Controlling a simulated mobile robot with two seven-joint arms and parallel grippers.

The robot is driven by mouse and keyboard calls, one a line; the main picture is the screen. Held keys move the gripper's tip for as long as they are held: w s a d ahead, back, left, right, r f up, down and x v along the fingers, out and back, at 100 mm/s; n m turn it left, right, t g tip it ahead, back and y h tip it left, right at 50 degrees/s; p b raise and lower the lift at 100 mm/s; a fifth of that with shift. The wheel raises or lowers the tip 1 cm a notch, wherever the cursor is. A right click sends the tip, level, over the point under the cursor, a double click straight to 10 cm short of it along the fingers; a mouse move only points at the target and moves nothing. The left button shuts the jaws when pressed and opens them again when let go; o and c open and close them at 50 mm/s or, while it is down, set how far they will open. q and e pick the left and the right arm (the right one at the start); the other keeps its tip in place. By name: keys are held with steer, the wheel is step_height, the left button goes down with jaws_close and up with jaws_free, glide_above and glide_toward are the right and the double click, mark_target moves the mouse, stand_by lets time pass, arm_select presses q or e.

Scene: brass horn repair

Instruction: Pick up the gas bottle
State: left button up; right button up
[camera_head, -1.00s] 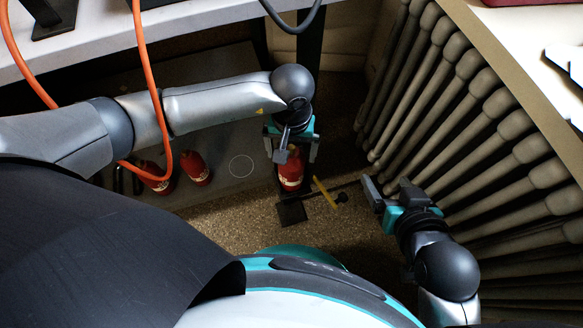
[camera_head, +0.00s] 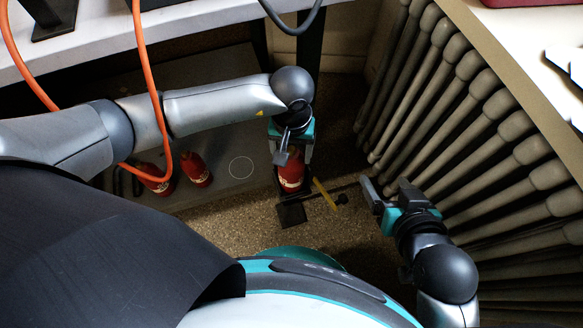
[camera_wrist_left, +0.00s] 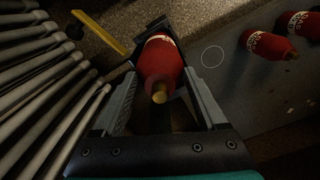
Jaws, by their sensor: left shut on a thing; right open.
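A red gas bottle (camera_head: 291,177) stands below my left gripper (camera_head: 292,156), near the middle of the head view. My left gripper is shut on this bottle, with one finger on each side of it. In the left wrist view the bottle (camera_wrist_left: 160,65) is between the fingers, its brass-coloured neck pointing toward the camera. Its base is hard to make out. Two more red bottles, one (camera_head: 196,170) and another (camera_head: 156,179), stand to the left. My right gripper (camera_head: 387,194) is open and empty, to the right of the held bottle.
A ribbed radiator (camera_head: 470,110) fills the right side. A white-topped table (camera_head: 200,22) is at the upper left, with an orange hose (camera_head: 150,80) hanging down. A yellow bar (camera_head: 325,194) and a dark plate (camera_head: 292,214) lie near the held bottle. A white circle marks the grey floor area.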

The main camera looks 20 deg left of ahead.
arm_select(q)
jaws_close()
steer(key=shift+r, duration=0.25)
arm_select(e)
steer(key=shift+s+d, duration=0.1)
steer(key=shift+s, duration=0.05)
